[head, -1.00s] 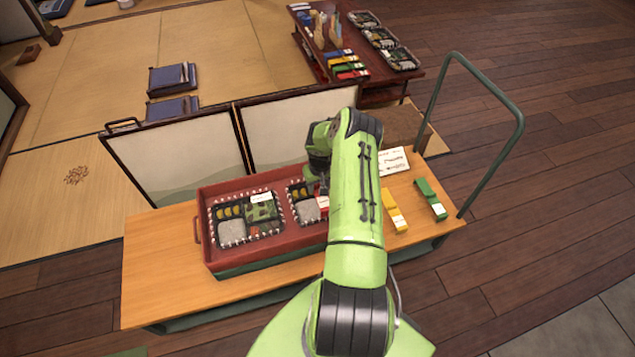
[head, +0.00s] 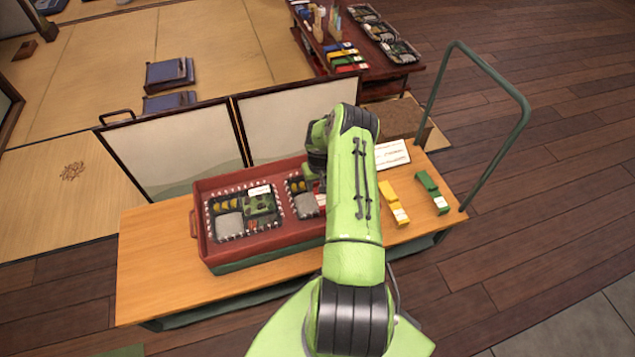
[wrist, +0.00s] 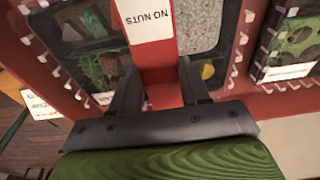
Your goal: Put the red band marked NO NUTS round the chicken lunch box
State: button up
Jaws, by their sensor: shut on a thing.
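The red band with the white NO NUTS label (wrist: 150,20) lies across a lunch box (wrist: 204,28) in the wrist view. My gripper (wrist: 160,92) is shut on the band's near end, its dark fingers on either side. In the head view a bit of the band (head: 321,201) shows beside my arm, over the right-hand box (head: 299,186) in the red tray. My arm hides much of that box. The left-hand box (head: 228,224) bears a white label, too small to read. I cannot tell whether the band passes under the box.
The red tray (head: 212,262) stands on a wooden trolley top (head: 150,270). A yellow band (head: 393,203), a green band (head: 432,192) and a printed card (head: 392,154) lie to the right. A folding screen (head: 180,145) stands behind, and a green handle rail (head: 520,100) rises at right.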

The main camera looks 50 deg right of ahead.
jog(key=shift+f+b, duration=0.45)
jog(key=shift+f, duration=0.3)
dwell(0.9)
jog(key=o, duration=1.2)
jog(key=shift+o, duration=0.2)
jog(key=shift+r+p, duration=2.5)
jog(key=shift+r, duration=1.55)
